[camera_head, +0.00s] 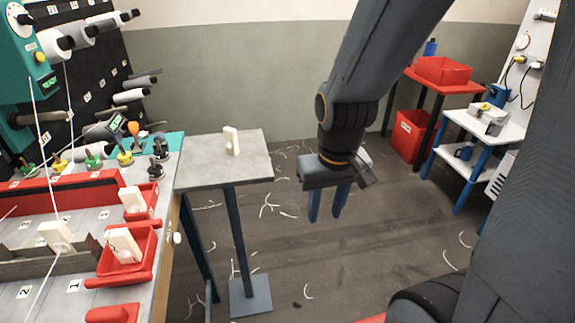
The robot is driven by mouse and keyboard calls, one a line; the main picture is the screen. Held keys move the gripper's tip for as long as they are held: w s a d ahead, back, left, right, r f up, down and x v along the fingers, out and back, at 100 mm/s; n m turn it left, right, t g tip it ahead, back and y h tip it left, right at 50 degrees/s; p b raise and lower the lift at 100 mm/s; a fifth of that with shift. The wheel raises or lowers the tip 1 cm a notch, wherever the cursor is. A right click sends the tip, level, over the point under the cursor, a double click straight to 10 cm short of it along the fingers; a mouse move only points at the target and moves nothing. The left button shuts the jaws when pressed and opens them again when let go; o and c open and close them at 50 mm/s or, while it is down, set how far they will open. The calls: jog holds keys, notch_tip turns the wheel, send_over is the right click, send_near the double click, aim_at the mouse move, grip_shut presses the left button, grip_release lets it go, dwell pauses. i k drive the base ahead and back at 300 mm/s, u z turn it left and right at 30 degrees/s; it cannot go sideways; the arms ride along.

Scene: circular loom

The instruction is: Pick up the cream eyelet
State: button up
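A small cream eyelet-like piece (231,141) stands upright on the grey side table (200,172). Similar cream pieces sit in the small red trays, one in the upper tray (133,200) and one in the lower tray (124,246). Another cream piece (55,235) stands at the left, by a grey rail. I cannot tell their holes clearly at this size. My gripper (326,219) hangs pointing down over the floor, to the right of the side table and apart from every cream piece. Its two blue fingers are apart with nothing between them.
The workbench (90,290) at left holds red trays and several coloured knobs. A rack of spools (95,28) stands behind it. A red table (440,87) with bins and a white-topped cart (487,127) stand at right. The floor between, strewn with thread scraps, is open.

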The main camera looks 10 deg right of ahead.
aim_at(231, 141)
jog(key=z, duration=1.7)
jog(key=i, duration=1.3)
jog(key=u, duration=2.4)
jog(key=i, duration=0.5)
